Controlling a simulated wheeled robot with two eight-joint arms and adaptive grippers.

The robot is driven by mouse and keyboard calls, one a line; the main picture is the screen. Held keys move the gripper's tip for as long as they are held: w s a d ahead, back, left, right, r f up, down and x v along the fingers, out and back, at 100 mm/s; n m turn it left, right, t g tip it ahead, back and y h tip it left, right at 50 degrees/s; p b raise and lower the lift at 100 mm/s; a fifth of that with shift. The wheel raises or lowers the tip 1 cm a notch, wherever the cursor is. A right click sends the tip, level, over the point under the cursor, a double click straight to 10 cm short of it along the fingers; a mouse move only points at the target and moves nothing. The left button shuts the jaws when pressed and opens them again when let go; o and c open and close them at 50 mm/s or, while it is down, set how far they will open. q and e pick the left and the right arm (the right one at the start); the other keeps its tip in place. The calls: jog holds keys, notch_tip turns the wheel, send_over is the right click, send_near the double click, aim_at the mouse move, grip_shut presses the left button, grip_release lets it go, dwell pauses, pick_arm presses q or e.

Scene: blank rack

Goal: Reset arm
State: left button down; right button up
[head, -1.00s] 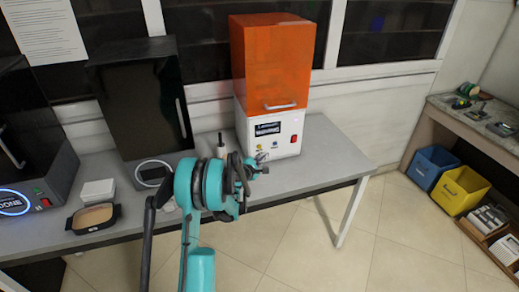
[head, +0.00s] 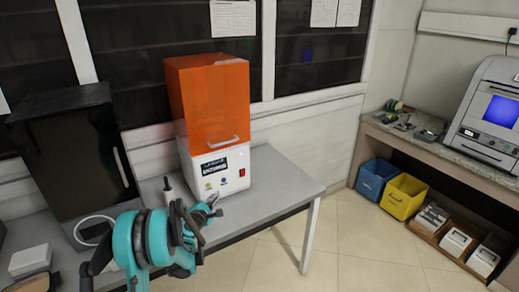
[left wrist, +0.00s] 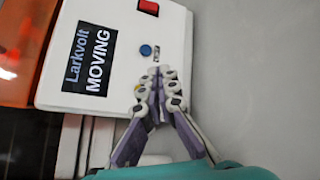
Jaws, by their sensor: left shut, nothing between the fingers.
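My left arm, teal and black, comes in at the lower left of the head view. Its gripper (head: 212,202) is over the grey table, in front of the white base of the orange-topped machine (head: 208,102). In the left wrist view the left gripper (left wrist: 158,72) has its fingertips together with nothing between them. It appears beside the machine's white front panel (left wrist: 118,22), whose display reads "Larkvolt MOVING"; whether it touches the panel I cannot tell. My right gripper is not in view.
The grey table (head: 283,178) is bare right of the machine. A black machine (head: 75,155) and a white box (head: 30,260) stand left. At right are a counter with a screened device (head: 492,115), blue (head: 374,180) and yellow (head: 404,196) bins below, and open tiled floor (head: 345,250).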

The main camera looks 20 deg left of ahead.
pick_arm(q)
jog(key=s+d+r+m+g+h, duration=0.2)
jog(key=s+d+r+m, duration=0.35)
jog(key=d, duration=0.45)
jog(key=s+d+r+m+g+h, duration=0.1)
jog(key=s+d+r+m+g, duration=0.1)
jog(key=s+d+r+m, duration=0.55)
jog(key=s+d+f+m+g, duration=0.1)
jog(key=s+d+m, duration=0.2)
jog(key=s, duration=0.5)
jog(key=s+d+f+m+g+y, duration=0.1)
jog(key=s+d+f+m+g, duration=0.1)
jog(key=s+m, duration=0.3)
jog(key=s+d+f+m+g, duration=0.1)
jog(key=s+d+m, duration=0.3)
jog(key=s, duration=0.6)
jog(key=shift+s+f+y, duration=0.3)
jog(key=shift+s+f, duration=0.05)
jog(key=shift+f, duration=0.35)
